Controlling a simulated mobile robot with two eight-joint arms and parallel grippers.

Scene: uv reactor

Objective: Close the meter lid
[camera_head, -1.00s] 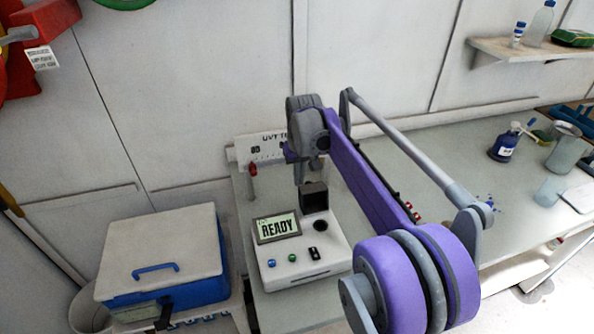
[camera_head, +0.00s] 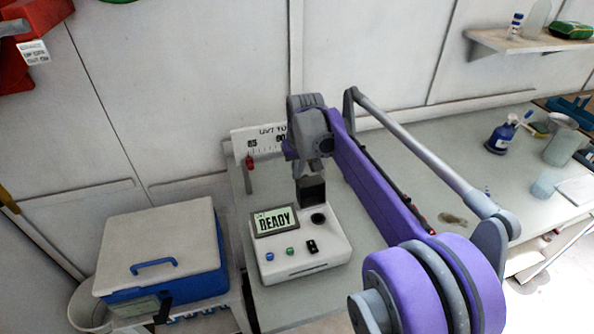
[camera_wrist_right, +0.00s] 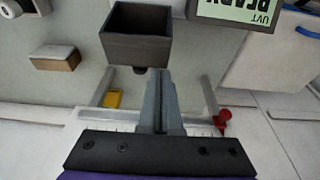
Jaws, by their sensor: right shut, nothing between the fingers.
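The meter (camera_head: 290,262) is a white box on the bench with a lit screen (camera_head: 275,221) reading READY, small buttons and a round dark well (camera_head: 318,218). Its lid (camera_head: 311,190) is a dark hollow box standing raised behind the well, so the well is uncovered. In the right wrist view the lid (camera_wrist_right: 137,48) shows its open hollow. My right gripper (camera_head: 315,168) is shut and empty, just behind and above the lid. In the right wrist view its fingertips (camera_wrist_right: 160,74) end close to the lid's edge; I cannot tell whether they touch. My left gripper is not in view.
A blue cooler (camera_head: 165,285) with a white top stands left of the meter. A white UVT scale board (camera_head: 258,142) with a red clip is behind it. My right arm covers the bench right of the meter.

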